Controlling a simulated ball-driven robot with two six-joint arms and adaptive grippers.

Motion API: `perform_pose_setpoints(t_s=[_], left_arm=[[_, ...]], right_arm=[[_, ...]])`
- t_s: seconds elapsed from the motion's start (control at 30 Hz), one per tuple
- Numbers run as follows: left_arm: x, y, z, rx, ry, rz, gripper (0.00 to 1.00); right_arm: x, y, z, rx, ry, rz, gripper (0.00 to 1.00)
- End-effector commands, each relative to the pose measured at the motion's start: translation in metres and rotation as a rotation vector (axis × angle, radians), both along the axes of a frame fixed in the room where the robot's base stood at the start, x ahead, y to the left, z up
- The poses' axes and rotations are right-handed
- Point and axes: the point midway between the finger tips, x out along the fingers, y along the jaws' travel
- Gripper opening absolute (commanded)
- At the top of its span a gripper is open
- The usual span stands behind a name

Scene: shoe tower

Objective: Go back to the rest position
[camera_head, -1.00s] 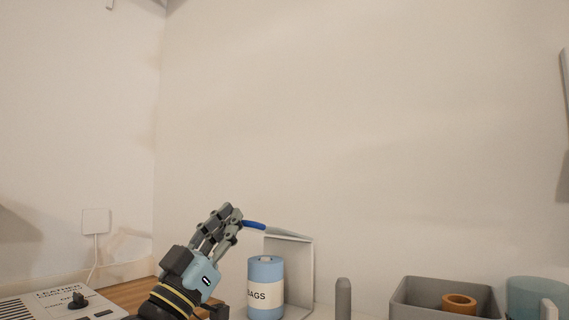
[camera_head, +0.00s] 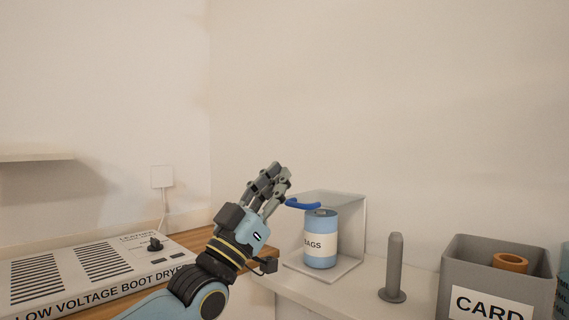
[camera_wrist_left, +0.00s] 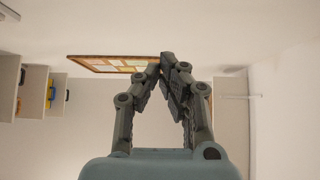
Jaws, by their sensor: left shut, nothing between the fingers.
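My left gripper (camera_head: 279,173) is raised in front of the wall in the head view, with its fingers pointing up and to the right. In the left wrist view its fingertips (camera_wrist_left: 166,62) meet and hold nothing. The arm comes in from the bottom left. My right gripper is in neither view.
The boot dryer (camera_head: 100,268) lies on the wooden surface at left. A blue bags canister (camera_head: 320,222) and a curved blue piece (camera_head: 303,204) are at a white open holder (camera_head: 351,230). A grey peg (camera_head: 394,265) and a CARD bin (camera_head: 455,283) stand at right.

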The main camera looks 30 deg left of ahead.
Motion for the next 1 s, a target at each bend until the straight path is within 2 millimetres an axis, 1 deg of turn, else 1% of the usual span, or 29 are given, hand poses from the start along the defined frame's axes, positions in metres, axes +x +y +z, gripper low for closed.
perform_pose_setpoints(t_s=[0.03,0.1,0.2,0.3,0.43,0.67,0.73,0.77,0.87,0.9,0.97,1.0], left_arm=[[-0.003,0.001,-0.014,-0.001,0.005,0.002,0.00],[-0.007,0.002,-0.027,-0.001,0.005,0.000,0.00],[-0.013,0.002,-0.044,-0.001,0.003,0.000,0.00],[-0.018,0.003,-0.057,0.000,0.002,0.001,0.00],[-0.021,0.004,-0.065,-0.001,0.000,-0.001,0.00],[-0.023,0.004,-0.068,-0.002,0.004,-0.001,0.00],[-0.026,0.002,-0.079,-0.017,0.029,0.003,0.00],[-0.026,0.003,-0.088,-0.023,0.048,0.009,0.00],[-0.024,0.009,-0.140,-0.039,0.159,0.040,0.00],[-0.024,0.012,-0.168,-0.041,0.226,0.057,0.00],[-0.026,0.016,-0.217,-0.039,0.343,0.083,0.00],[-0.029,0.018,-0.252,-0.037,0.425,0.100,0.00]], right_arm=[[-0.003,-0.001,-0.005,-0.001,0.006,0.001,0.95],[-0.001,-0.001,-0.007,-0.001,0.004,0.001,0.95],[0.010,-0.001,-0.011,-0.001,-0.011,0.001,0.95],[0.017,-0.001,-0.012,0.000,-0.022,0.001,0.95],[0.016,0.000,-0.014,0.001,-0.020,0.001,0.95],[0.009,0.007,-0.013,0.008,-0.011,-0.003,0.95],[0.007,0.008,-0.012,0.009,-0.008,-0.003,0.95],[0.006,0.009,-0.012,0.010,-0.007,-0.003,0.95],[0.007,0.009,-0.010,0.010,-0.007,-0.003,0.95],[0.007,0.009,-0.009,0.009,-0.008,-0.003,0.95],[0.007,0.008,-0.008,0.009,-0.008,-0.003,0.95],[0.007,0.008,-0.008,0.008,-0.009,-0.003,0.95]])
